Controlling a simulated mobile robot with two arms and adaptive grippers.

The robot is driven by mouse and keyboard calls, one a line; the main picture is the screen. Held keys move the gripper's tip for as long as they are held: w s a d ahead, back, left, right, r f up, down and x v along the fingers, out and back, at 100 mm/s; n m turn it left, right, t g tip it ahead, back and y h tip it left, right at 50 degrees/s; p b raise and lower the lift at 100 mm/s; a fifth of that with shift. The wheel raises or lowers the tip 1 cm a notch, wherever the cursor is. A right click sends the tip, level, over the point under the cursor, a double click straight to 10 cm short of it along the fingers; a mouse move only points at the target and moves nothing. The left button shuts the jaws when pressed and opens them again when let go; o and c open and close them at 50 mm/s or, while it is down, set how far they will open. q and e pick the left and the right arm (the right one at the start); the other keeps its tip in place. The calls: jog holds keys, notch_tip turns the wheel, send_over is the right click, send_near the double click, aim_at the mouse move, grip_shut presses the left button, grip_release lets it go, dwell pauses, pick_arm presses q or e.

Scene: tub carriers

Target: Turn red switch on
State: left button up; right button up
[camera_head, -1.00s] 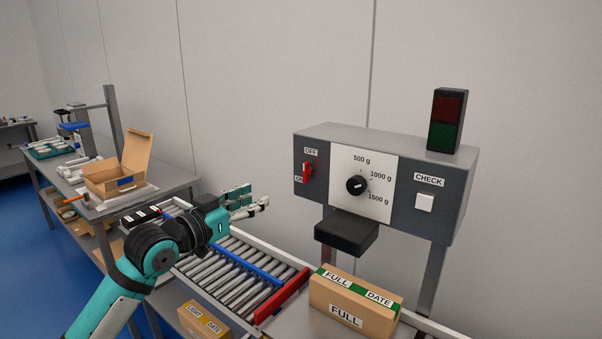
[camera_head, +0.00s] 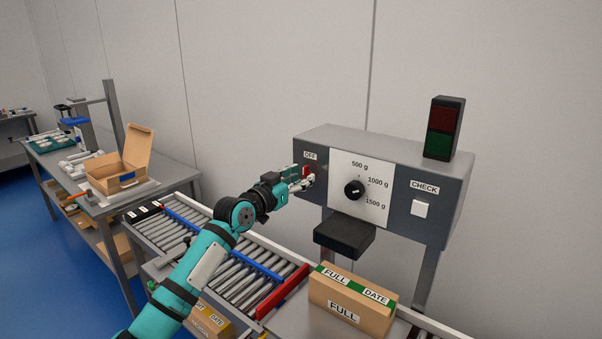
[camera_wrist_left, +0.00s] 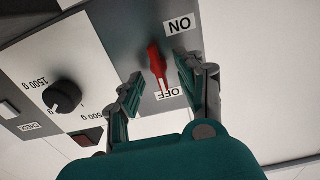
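The red switch (camera_head: 306,171) is on the left part of the grey control box (camera_head: 400,185), below the OFF label; my gripper hides the ON label in the head view. In the left wrist view, which is upside down, the red switch (camera_wrist_left: 155,60) lies between the ON label at the top and the OFF label below, its narrow end toward OFF. My left gripper (camera_head: 303,179) is at the switch. In the wrist view, the left gripper (camera_wrist_left: 158,80) is open, one finger on each side of the lever. I cannot tell whether either finger touches it.
A black dial (camera_head: 354,190), a white CHECK button (camera_head: 420,209) and an unlit red-green lamp (camera_head: 443,128) are on the box. A black block (camera_head: 344,234) juts out below. A FULL carton (camera_head: 350,303) and a roller conveyor (camera_head: 225,262) lie underneath.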

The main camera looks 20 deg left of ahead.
pick_arm(q)
jog(key=shift+w+d, duration=0.15)
jog(key=shift+w, duration=0.2)
jog(key=shift+c, duration=0.3)
grip_shut()
jog(key=shift+n, duration=0.4)
jog(key=n+p, duration=0.1)
jog(key=n, duration=0.2)
jog(key=shift+n, duration=0.4)
jog(key=n, duration=0.2)
jog(key=n+p, duration=0.1)
jog(key=n, duration=0.1)
jog(key=shift+a+n, duration=0.2)
jog(key=shift+n, duration=0.1)
jog(key=shift+w+f+n+p, duration=0.15)
jog(key=shift+n+p, duration=0.9)
jog(key=shift+n, duration=1.1)
jog(key=shift+s+f+n+p, duration=0.1)
jog(key=shift+n+p, duration=0.95)
jog(key=shift+n, duration=1.1)
jog(key=shift+a, duration=0.1)
